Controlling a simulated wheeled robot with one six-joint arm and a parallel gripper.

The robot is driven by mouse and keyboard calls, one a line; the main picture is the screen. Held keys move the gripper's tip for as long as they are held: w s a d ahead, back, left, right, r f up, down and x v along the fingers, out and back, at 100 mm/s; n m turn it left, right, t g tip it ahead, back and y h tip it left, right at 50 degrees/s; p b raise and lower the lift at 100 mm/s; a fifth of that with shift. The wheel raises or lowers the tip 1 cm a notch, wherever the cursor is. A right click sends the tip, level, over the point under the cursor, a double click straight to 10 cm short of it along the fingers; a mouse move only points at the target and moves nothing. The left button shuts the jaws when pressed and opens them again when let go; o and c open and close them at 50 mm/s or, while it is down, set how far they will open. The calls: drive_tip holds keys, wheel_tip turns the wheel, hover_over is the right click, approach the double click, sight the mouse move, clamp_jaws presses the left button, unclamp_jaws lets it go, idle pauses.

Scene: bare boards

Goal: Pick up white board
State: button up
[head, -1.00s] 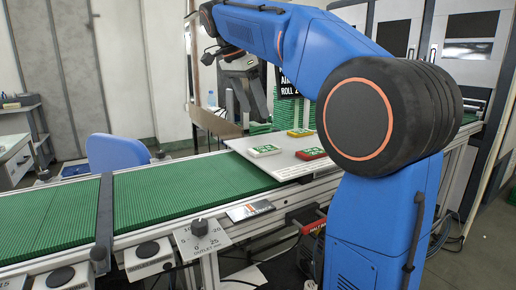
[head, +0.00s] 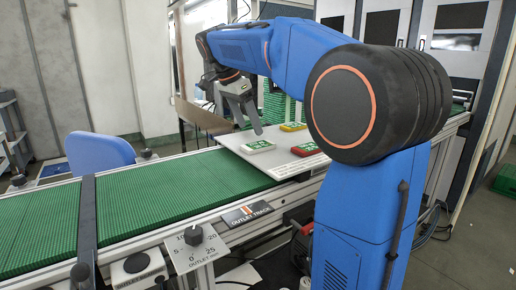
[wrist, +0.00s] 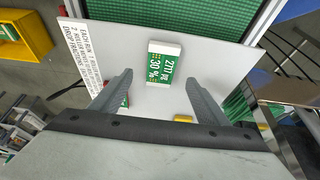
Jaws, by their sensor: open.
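The white board (head: 259,146) is a small block with white edges and a green printed face, lying flat on a pale grey plate (head: 283,163). It also shows whole in the wrist view (wrist: 152,63), reading "30 %", just beyond my fingertips. My gripper (head: 249,129) is open and empty, pointing down above the plate close to the white board; in the wrist view its fingertips (wrist: 160,78) are spread wider than the board. I see no contact with it.
A red-edged board (head: 305,149) lies to the right on the plate, partly behind a finger in the wrist view. A yellow-edged board (head: 293,127) lies farther back. The plate rests over a green conveyor (head: 150,190). A blue chair (head: 100,153) stands behind it.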

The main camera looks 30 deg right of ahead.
sight(258, 145)
drive_tip(key=shift+x, duration=3.65)
drive_tip(key=shift+w+d+r, duration=0.1)
drive_tip(key=shift+w+d, duration=0.05)
drive_tip(key=shift+d, duration=0.05)
drive_tip(key=shift+c, duration=0.4)
drive_tip(key=c, duration=1.1)
